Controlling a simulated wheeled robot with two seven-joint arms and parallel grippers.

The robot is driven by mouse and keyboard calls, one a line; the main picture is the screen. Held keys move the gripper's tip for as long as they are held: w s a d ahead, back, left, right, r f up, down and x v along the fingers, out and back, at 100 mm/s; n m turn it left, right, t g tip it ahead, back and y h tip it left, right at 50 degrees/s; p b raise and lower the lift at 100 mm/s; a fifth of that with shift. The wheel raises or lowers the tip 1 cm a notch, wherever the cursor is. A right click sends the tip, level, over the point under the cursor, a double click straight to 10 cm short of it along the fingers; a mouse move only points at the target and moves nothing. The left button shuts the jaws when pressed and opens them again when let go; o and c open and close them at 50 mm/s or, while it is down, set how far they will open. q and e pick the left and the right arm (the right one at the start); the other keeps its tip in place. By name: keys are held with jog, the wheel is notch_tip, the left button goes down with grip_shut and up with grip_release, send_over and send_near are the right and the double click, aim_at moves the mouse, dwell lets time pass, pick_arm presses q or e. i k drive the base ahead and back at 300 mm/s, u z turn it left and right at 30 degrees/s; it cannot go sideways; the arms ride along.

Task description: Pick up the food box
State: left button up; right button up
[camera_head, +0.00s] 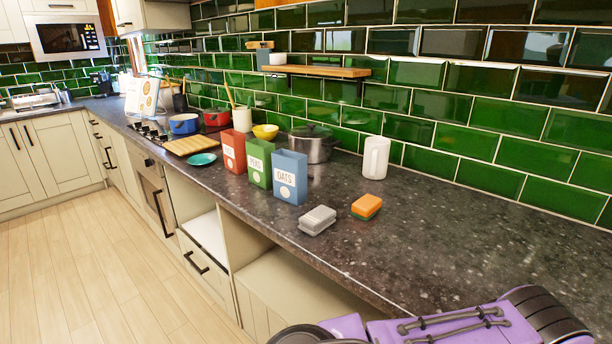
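Three open-topped boxes stand upright in a row on the dark counter (430,240): a red box (232,152), a green box (259,163) and a blue box (290,177) with a label reading OATS. In front of them lies a small grey lidded box (317,220). I cannot tell for certain which of these is the food box. A purple part of my own body shows at the bottom right. Neither gripper's fingers are in view.
An orange and green sponge (366,207) lies right of the grey box. A white jug (375,157) and a steel pot (312,144) stand behind, near the green tiled wall. A teal plate (202,160) lies left. The counter's right part is clear.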

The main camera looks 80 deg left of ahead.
aim_at(289, 168)
jog(key=u, duration=2.65)
